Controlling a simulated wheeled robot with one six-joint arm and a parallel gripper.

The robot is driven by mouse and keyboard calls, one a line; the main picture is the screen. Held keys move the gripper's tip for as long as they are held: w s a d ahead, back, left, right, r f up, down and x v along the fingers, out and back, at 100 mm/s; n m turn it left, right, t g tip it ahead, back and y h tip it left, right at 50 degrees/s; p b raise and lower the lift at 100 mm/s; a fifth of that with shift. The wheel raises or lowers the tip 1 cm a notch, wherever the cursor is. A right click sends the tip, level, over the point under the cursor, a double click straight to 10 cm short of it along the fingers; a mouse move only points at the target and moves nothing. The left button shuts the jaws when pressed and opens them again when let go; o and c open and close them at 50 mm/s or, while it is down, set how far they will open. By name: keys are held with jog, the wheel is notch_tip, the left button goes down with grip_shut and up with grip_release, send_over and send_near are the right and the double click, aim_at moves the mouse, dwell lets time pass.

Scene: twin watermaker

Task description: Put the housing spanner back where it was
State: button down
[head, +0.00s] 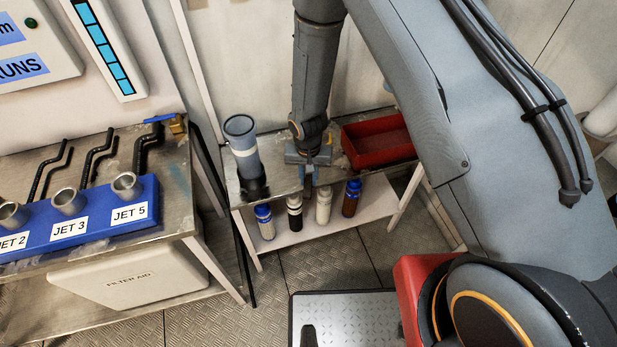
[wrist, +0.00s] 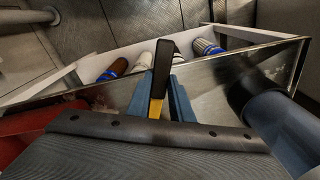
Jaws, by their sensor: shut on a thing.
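My gripper (head: 308,178) is over the small metal-topped bench, between the grey-blue cylinder and the red tray. In the wrist view its blue fingers (wrist: 163,98) are shut on a black and yellow handle-like piece, which I take to be the housing spanner (wrist: 161,68). The piece stretches out past the fingertips toward the bench's front edge. The rest of it is hidden by the gripper. I cannot tell whether it touches the bench top.
The grey-blue cylinder (head: 242,145) stands at the bench's left end, and the red tray (head: 378,142) is at its right. Several bottles (head: 324,205) stand on the shelf below. A larger bench with a blue jet rack (head: 85,222) is at left. Bare metal top (wrist: 205,82) shows beside the fingers.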

jog(key=shift+f+b, duration=0.45)
jog(key=shift+f, duration=0.15)
jog(key=c, duration=1.6)
grip_release()
jog(key=shift+r, duration=0.15)
jog(key=shift+r+p, duration=0.25)
jog(key=shift+p, duration=0.05)
notch_tip(320, 180, up, 11)
jog(key=b, duration=0.2)
jog(key=shift+n, duration=0.6)
jog(key=s+d+r, duration=0.4)
jog(key=d+r, duration=0.2)
jog(key=s+d+r, duration=0.5)
jog(key=d+r, duration=0.1)
jog(key=s+d+r, duration=0.5)
jog(key=d+r, duration=0.1)
jog(key=shift+s+r+b, duration=0.25)
jog(key=shift+r+b, duration=0.05)
